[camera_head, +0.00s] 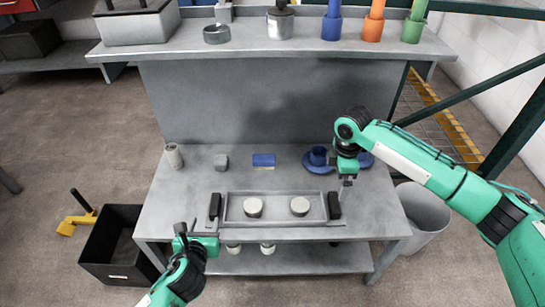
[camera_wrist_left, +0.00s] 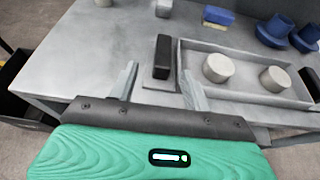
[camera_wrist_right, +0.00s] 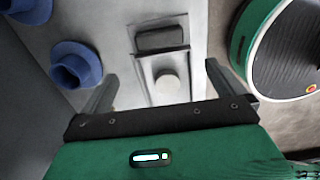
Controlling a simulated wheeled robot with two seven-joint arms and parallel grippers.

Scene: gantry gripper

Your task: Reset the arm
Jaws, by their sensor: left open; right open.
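My left gripper (camera_head: 192,229) is open and empty at the table's front left edge, close to the left black handle of the tray. In the left wrist view, that handle (camera_wrist_left: 162,57) shows between and beyond its fingers (camera_wrist_left: 158,85). My right gripper (camera_head: 346,182) is open and empty above the right side of the table. In the right wrist view, its fingers (camera_wrist_right: 158,90) are apart, with the tray's right handle (camera_wrist_right: 160,38) seen beyond them. The grey tray (camera_head: 275,194) lies on the table and holds two pale round pieces (camera_head: 253,207) (camera_head: 300,206).
On the table (camera_head: 190,200) are a blue and yellow sponge (camera_head: 263,159), a grey cube (camera_head: 221,161), a pale can (camera_head: 174,156) and blue cups on saucers (camera_head: 318,157) beside my right arm. A shelf (camera_head: 270,48) runs behind. A black bin (camera_head: 117,250) and grey bucket (camera_head: 422,215) flank the table.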

